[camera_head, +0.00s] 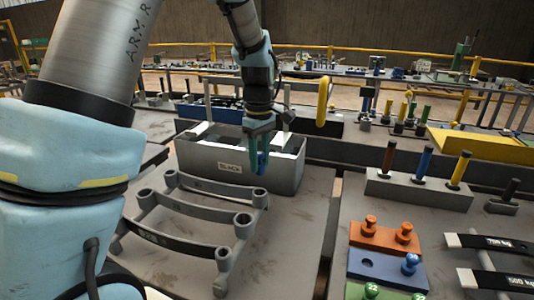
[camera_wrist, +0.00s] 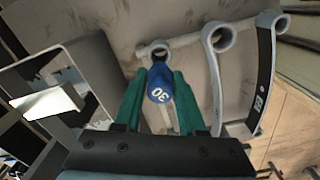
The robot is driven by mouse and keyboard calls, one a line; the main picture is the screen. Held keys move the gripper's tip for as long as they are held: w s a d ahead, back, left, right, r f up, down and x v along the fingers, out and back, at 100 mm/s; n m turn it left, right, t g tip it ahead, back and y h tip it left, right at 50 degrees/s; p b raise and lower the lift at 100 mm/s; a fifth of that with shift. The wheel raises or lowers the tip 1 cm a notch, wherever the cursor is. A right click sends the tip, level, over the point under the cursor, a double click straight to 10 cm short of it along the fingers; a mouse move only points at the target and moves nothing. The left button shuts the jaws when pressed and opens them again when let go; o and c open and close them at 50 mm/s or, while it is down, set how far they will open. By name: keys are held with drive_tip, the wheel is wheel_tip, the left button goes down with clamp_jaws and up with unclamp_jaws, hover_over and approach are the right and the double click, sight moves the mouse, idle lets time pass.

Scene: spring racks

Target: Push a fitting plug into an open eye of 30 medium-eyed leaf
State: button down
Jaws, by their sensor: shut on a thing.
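My gripper (camera_head: 260,130) has green fingers and is shut on a blue plug (camera_head: 262,162). In the wrist view the plug (camera_wrist: 159,82) shows the number 30 and sits between the fingertips (camera_wrist: 158,100). It is held in the air in front of the grey bin, beyond the rack. Curved grey leaves (camera_head: 212,189) with round end eyes lie across the rack. The nearest leaf has a dark label band (camera_head: 160,238), too small to read surely. In the wrist view an open eye (camera_wrist: 221,38) lies right of the plug, and another (camera_wrist: 160,48) is partly hidden behind it.
A grey bin (camera_head: 285,178) marked BLACK stands behind the rack. At right are an orange plug block (camera_head: 384,237), a blue block (camera_head: 385,270) with one plug and an empty hole, and a green-plug block. A grey holder (camera_head: 418,192) carries upright coloured handles. Labelled bars lie far right.

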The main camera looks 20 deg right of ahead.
sight(259, 174)
drive_tip(key=shift+w+a, duration=0.1)
idle(0.4)
drive_tip(key=shift+f+b, duration=1.3)
drive_tip(key=shift+f, duration=1.3)
drive_tip(key=shift+p, duration=0.6)
drive_tip(key=shift+f+b, duration=0.6)
drive_tip(key=shift+f, duration=0.6)
idle(0.4)
unclamp_jaws()
idle(0.5)
drive_tip(key=shift+r, duration=0.1)
